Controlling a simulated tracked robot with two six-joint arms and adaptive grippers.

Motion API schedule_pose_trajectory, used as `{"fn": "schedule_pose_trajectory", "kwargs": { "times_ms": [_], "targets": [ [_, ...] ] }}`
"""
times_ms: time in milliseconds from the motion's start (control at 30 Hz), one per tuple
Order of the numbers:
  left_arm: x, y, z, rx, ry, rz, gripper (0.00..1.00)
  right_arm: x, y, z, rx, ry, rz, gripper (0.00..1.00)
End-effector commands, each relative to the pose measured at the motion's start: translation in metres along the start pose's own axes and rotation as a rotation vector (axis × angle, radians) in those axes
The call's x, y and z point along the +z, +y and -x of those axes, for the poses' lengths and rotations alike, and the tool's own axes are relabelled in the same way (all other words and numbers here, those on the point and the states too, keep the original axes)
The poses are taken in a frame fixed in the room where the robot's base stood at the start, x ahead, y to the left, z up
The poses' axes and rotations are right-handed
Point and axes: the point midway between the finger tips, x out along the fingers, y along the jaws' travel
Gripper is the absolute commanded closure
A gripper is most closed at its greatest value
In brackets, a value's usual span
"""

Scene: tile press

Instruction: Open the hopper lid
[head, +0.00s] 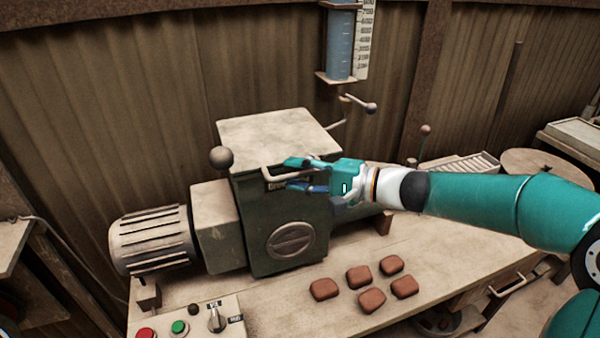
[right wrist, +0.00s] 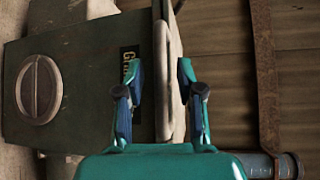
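The hopper lid (head: 278,135) is a flat beige plate lying shut on top of the dark green machine (head: 282,222). A pale bar handle (head: 275,179) runs along its front edge. My right gripper (head: 292,174) is at that front edge, coming in from the right. In the right wrist view its two fingers (right wrist: 158,72) stand apart on either side of the lid's edge and handle (right wrist: 162,85), with gaps showing; whether one touches is hard to tell. My left gripper is not in view.
Several red-brown blocks (head: 362,283) lie on the bench in front of the machine. A control box with buttons (head: 190,318) is at the lower left. A ball-ended lever (head: 221,158) is left of the lid. A blue gauge tube (head: 340,45) hangs behind.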

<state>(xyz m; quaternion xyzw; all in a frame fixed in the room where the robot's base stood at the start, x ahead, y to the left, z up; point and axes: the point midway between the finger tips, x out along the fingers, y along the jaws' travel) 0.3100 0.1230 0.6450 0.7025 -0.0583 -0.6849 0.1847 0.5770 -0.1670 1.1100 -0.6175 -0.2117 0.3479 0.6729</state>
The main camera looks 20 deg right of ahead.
Motion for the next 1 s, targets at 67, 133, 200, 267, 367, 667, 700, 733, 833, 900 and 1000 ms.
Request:
{"fn": "schedule_pose_trajectory", "kwargs": {
  "times_ms": [67, 133, 200, 267, 367, 667, 700, 733, 833, 900, 1000],
  "targets": [
    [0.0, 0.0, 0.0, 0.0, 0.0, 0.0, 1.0, 0.0, 0.0, 0.0, 0.0, 0.0, 0.0, 0.63],
    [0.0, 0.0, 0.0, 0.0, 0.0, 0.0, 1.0, 0.0, 0.0, 0.0, 0.0, 0.0, 0.0, 0.73],
    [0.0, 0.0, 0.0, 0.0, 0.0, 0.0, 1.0, 0.0, 0.0, 0.0, 0.0, 0.0, 0.0, 0.84],
    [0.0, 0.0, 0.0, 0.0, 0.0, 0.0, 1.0, 0.0, 0.0, 0.0, 0.0, 0.0, 0.0, 0.94],
    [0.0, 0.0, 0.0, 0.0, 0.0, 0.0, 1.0, 0.0, 0.0, 0.0, 0.0, -0.001, 0.0, 1.0],
    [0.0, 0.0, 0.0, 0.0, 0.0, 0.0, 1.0, 0.0, 0.001, 0.0, 0.002, -0.001, -0.001, 1.0],
    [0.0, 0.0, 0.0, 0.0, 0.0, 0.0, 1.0, 0.0, 0.001, 0.0, 0.002, -0.001, -0.001, 1.0],
    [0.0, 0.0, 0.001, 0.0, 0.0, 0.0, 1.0, 0.0, 0.0, 0.0, 0.002, -0.001, -0.001, 1.0],
    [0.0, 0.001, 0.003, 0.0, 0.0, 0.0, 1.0, 0.001, -0.004, -0.002, 0.002, -0.004, 0.0, 1.0],
    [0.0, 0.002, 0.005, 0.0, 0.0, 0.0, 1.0, 0.001, -0.007, -0.003, 0.002, -0.006, 0.0, 1.0],
    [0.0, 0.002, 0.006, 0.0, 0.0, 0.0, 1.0, 0.0, -0.01, -0.004, 0.0, -0.007, 0.001, 1.0]
  ]
}}
